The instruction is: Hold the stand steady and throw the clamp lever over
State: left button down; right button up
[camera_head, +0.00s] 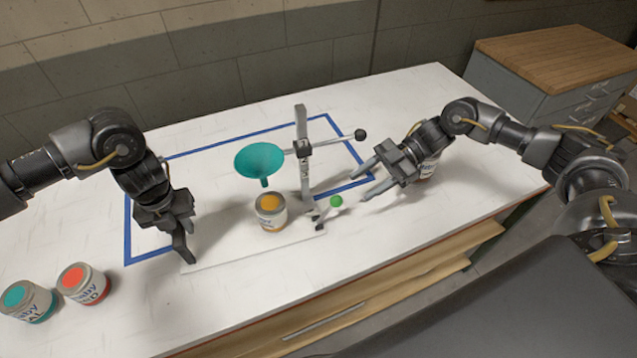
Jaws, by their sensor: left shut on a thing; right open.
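The stand has a flat white base plate (235,256), a grey upright post (303,170) and a teal funnel (262,160) on a side arm. A lever with a black ball (360,134) sticks out right from the post's clamp block (302,148). A short lever with a green ball (336,200) is low, right of the post's foot. I cannot tell which is the clamp lever. My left gripper (188,256) is shut on the plate's left edge; its fingertips partly hide the grip. My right gripper (363,185) is open and empty, right of the post, apart from both levers.
A can with a yellow top (271,211) stands on the plate below the funnel. A teal-topped can (28,301) and a red-topped can (83,287) stand at front left. Another can (428,170) is partly hidden behind my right gripper. Blue tape (128,220) outlines an area around the stand.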

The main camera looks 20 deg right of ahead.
pick_arm(q)
jog(key=c, duration=1.1)
grip_release()
jog(key=shift+r, duration=0.1)
notch_tip(320, 180, up, 12)
jog(key=shift+f, duration=0.1)
